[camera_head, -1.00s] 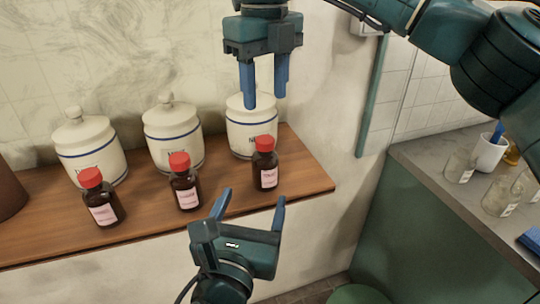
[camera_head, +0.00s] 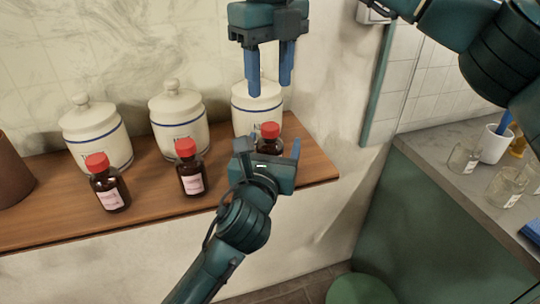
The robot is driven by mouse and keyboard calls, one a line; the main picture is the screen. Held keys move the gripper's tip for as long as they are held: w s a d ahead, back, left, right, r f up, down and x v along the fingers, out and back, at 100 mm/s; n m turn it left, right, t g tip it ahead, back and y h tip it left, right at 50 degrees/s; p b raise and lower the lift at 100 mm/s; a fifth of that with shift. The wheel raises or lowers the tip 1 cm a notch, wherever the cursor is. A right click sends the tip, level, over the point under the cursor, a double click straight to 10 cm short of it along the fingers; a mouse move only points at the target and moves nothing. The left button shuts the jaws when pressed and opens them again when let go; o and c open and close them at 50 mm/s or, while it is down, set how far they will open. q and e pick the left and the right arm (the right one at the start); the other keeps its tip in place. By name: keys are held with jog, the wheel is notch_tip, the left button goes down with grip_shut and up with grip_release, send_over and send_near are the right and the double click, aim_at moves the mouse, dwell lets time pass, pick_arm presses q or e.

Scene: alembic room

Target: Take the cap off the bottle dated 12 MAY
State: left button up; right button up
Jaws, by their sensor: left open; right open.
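Three brown bottles with red caps and pale labels stand upright on a wooden shelf (camera_head: 60,219): a left bottle (camera_head: 109,188), a middle bottle (camera_head: 190,172) and a right bottle (camera_head: 270,138). The label dates are too small to read. My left gripper (camera_head: 268,145) is open at the right bottle, its fingers toward it; the gripper hides the bottle's lower part and label, and I cannot tell if it touches. The red cap (camera_head: 270,129) is on that bottle. My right gripper (camera_head: 269,88) is open and empty above it, fingers pointing down.
Three white lidded jars with blue bands, a left jar (camera_head: 97,135), a middle jar (camera_head: 179,122) and a right jar (camera_head: 257,105), stand behind the bottles. A grey counter (camera_head: 440,155) at right holds glass jars (camera_head: 508,186) and a white cup (camera_head: 495,145).

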aim_at(270, 126)
pick_arm(q)
jog(key=shift+c, duration=0.4)
grip_shut()
pick_arm(e)
jog(key=m, duration=0.6)
jog(key=shift+m, duration=0.3)
jog(key=m, duration=0.6)
jog(key=shift+m, duration=0.3)
jog(key=m, duration=1.3)
jog(key=shift+f+m, duration=0.4)
jog(key=shift+m, duration=0.1)
jog(key=shift+f, duration=3.6)
jog(key=shift+c, duration=0.5)
